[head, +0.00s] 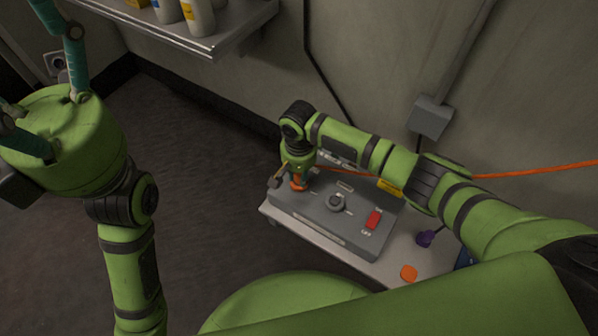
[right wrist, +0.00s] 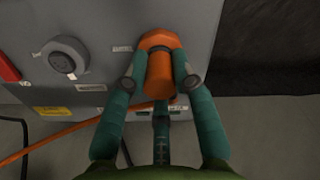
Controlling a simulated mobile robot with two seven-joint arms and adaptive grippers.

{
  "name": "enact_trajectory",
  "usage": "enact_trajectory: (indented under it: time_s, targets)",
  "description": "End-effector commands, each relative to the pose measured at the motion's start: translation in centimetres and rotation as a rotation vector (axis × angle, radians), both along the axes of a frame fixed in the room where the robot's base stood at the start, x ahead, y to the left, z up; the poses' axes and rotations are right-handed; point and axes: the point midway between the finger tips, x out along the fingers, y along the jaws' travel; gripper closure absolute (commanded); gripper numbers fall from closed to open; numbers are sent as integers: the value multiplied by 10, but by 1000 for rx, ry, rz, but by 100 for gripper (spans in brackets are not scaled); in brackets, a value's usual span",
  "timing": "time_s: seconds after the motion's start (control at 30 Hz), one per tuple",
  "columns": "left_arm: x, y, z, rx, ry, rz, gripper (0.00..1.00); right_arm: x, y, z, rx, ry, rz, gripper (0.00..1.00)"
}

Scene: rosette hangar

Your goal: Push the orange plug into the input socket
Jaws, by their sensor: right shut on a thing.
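The orange plug (head: 299,185) is at the left end of the grey box's top panel (head: 318,212). My right gripper (head: 297,179) is shut on it from above. In the right wrist view the plug (right wrist: 159,68) sits between the two teal fingertips, its orange front end at the panel face. I cannot tell whether it touches the panel or how deep it is. The input socket is not visible, likely hidden by the plug and fingers. My left gripper (head: 45,92) is at the upper left, its teal fingers spread apart, empty, far from the box.
The box carries a round knob (head: 335,203) and a red switch (head: 374,219). It stands on a pale table (head: 362,266) with an orange disc (head: 408,272) and a purple piece (head: 425,238). An orange cable (head: 540,168) runs along the wall. A shelf (head: 235,32) holds bottles.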

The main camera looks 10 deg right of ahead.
Motion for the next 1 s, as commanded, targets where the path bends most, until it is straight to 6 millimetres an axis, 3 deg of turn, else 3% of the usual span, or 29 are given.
enact_trajectory:
  time_s: [0.17, 0.2, 0.27, 0.67, 0.77, 1.0]
  targets:
    - [0, 0, 0, 0, 0, 0, 28, 0, 0, 0, 1, 0, 0, 100]
    - [0, 0, 0, 0, 0, 0, 28, 0, 0, 0, 0, 0, 0, 65]
    - [0, 0, 0, 0, 0, 0, 28, 0, 0, 0, 0, 0, 0, 45]
    - [0, 0, 0, 0, 0, 0, 28, 0, 0, 4, 1, 0, 0, 45]
    - [0, 0, 0, 0, 0, 0, 28, 1, 1, 16, 2, -3, -1, 45]
    - [0, 0, 0, 0, 0, 0, 28, 1, 1, 67, 4, -4, 0, 45]
